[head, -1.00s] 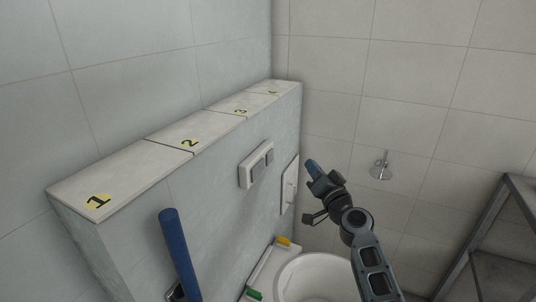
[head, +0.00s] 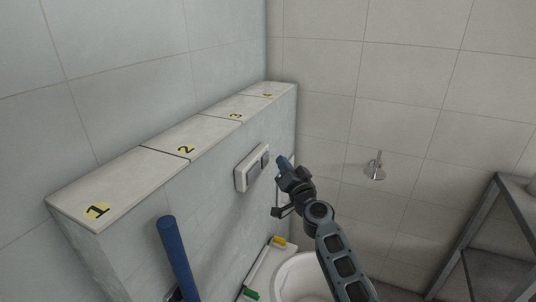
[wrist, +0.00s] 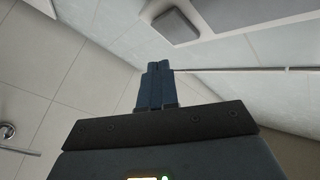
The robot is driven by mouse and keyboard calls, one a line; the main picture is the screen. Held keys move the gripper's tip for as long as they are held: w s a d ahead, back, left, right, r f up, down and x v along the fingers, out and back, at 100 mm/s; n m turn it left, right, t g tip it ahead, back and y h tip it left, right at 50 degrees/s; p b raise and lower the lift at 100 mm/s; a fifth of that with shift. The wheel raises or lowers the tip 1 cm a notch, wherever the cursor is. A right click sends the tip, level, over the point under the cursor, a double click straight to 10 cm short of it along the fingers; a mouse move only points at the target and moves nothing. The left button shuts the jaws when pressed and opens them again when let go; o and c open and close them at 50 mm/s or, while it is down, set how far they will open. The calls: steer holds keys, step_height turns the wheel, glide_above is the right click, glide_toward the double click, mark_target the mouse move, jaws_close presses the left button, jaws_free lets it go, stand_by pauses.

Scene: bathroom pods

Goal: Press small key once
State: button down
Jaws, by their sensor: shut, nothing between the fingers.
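The flush plate (head: 241,178) is on the tiled low wall in the head view. It has a white frame and grey keys, a larger one (head: 253,172) and a narrower, small key (head: 265,160) on the side toward my gripper. My gripper (head: 283,162) has blue fingers, shut and empty, just right of the small key. A narrow gap shows between them; depth is hard to judge.
A white toilet (head: 305,275) stands below my arm. A blue bar (head: 175,255) rises at the near left. A numbered ledge (head: 130,180) tops the low wall. A shower fitting (head: 375,168) is on the far wall, and a grey rack (head: 480,225) stands at right.

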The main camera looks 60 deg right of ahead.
mark_target(268, 156)
steer(key=shift+w+a, duration=0.15)
steer(key=shift+w, duration=0.7)
steer(key=shift+f, duration=0.1)
stand_by(1.4)
steer(key=shift+w+f+b, duration=0.25)
steer(key=shift+w+b, duration=0.1)
steer(key=shift+w, duration=0.05)
steer(key=shift+w, duration=0.45)
stand_by(0.7)
steer(key=shift+s, duration=0.9)
steer(key=shift+f, duration=0.1)
